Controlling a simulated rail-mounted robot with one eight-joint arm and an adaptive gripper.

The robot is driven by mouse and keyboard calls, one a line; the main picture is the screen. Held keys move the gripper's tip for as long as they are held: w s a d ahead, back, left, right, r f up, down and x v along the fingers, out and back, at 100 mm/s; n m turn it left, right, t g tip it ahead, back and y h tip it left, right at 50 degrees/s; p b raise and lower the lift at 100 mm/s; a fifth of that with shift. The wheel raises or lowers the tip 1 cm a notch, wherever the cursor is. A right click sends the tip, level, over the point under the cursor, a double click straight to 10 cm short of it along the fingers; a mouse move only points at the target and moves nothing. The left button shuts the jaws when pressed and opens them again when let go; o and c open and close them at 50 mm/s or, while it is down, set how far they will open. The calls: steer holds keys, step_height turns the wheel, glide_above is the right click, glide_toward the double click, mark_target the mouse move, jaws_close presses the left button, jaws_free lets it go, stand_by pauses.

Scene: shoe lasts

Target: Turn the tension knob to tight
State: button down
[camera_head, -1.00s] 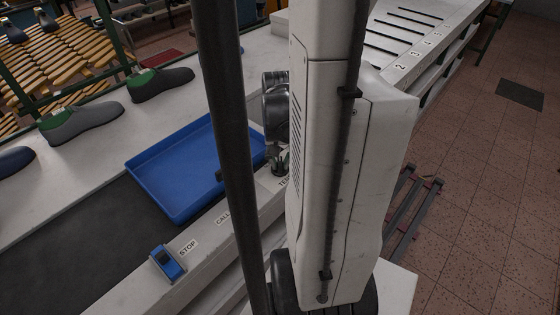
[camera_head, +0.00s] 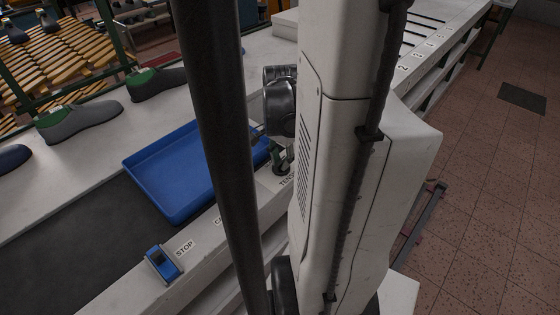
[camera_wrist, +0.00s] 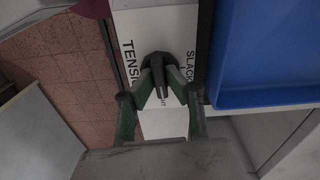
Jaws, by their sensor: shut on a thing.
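The dark tension knob (camera_wrist: 157,66) sits on a white label plate (camera_wrist: 150,25) in the wrist view. The plate reads "TENSI…" on the left and "SLACK" on the right. The knob's bar points down the picture, towards a mostly covered label of which only the end shows. My gripper (camera_wrist: 161,88) is shut on the knob, with a green fingertip on each side of its bar. In the head view my gripper (camera_head: 281,160) shows small beside the partly hidden "TENSION" label (camera_head: 287,181); the knob cannot be made out there.
A blue tray (camera_head: 165,165) lies beside the label strip; it also shows in the wrist view (camera_wrist: 265,50). A blue STOP switch (camera_head: 163,263) is nearer on the strip. Shoe lasts (camera_head: 80,122) stand on the left. The tiled floor (camera_head: 490,190) at right is mostly clear.

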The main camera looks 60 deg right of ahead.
steer(key=shift+m, duration=0.5)
steer(key=c, duration=1.8)
jaws_free()
steer(key=shift+o, duration=0.2)
